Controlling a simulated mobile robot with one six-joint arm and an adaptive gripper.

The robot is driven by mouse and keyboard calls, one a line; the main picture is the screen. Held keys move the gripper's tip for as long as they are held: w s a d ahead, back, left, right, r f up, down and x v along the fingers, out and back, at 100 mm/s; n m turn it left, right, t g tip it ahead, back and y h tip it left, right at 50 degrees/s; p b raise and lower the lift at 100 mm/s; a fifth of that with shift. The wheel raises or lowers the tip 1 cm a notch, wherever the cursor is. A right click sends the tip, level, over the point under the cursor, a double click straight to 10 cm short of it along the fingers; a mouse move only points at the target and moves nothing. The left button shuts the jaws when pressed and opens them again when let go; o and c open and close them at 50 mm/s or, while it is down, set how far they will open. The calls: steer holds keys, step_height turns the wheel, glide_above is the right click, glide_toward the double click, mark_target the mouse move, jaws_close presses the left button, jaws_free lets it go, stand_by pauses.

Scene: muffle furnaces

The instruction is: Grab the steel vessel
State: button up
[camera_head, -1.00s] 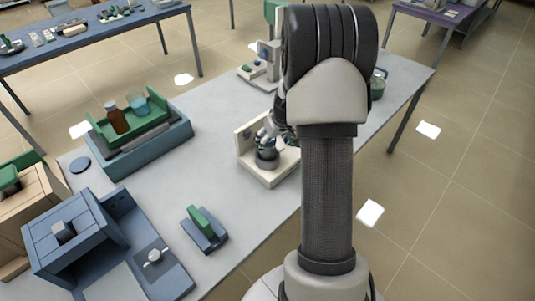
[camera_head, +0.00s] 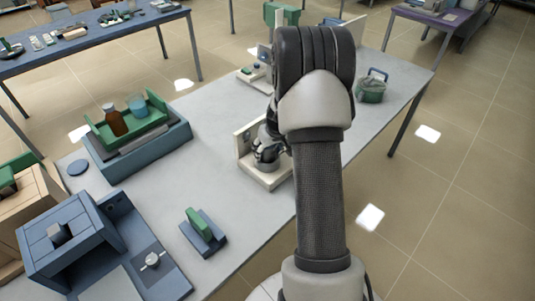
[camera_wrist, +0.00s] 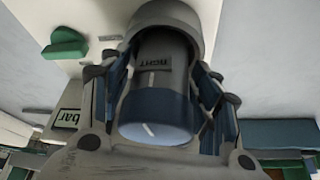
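The steel vessel shows in the wrist view as a grey cylinder (camera_wrist: 165,75) with a blue band and a small dark label. In the head view it is mostly hidden behind my gripper (camera_head: 268,150), on a cream stand (camera_head: 262,178) with an upright back plate. In the wrist view my gripper (camera_wrist: 168,85) has one finger on each side of the cylinder. The fingers are spread about as wide as the cylinder. I cannot tell whether they press on it or stand slightly apart.
A green rack (camera_head: 148,122) with a brown bottle and a blue beaker stands at the left. A blue box-shaped device (camera_head: 62,235) stands at the front left. A small green-and-blue block (camera_head: 202,232) lies nearer.

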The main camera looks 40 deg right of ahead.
steer(key=c, duration=1.2)
jaws_close()
steer(key=shift+r, duration=0.1)
